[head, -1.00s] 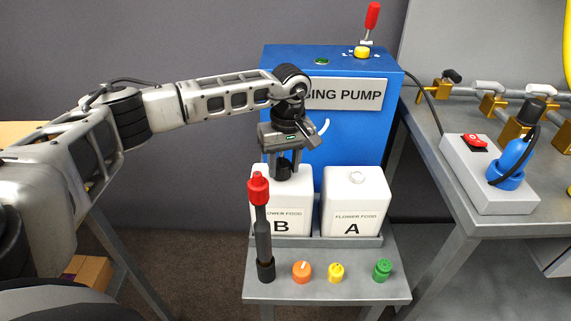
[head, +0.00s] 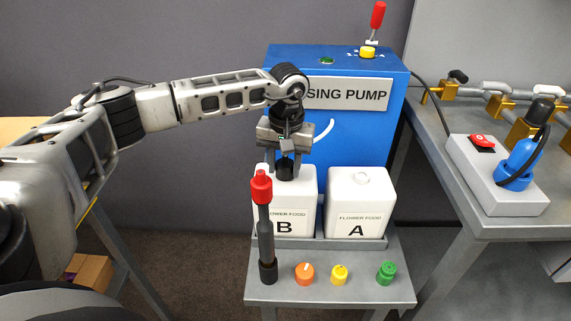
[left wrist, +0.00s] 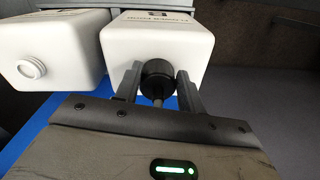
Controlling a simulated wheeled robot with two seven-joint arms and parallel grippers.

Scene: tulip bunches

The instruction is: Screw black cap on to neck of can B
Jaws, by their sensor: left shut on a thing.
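The black cap (head: 285,169) is on top of white can B (head: 293,200), at its neck. My left gripper (head: 284,168) points down over can B and is shut on the cap. The left wrist view also shows the cap (left wrist: 158,74) between the two fingers (left wrist: 158,85), against can B (left wrist: 150,38). The neck is hidden behind the cap, so I cannot tell how far down the cap sits. My right gripper is in neither view.
Can A (head: 360,203) stands to the right of can B with a white neck on top. A dark tool with a red top (head: 264,225) stands in front of can B. Orange (head: 304,273), yellow (head: 339,275) and green (head: 386,273) caps sit on the shelf. The blue pump (head: 365,130) stands behind.

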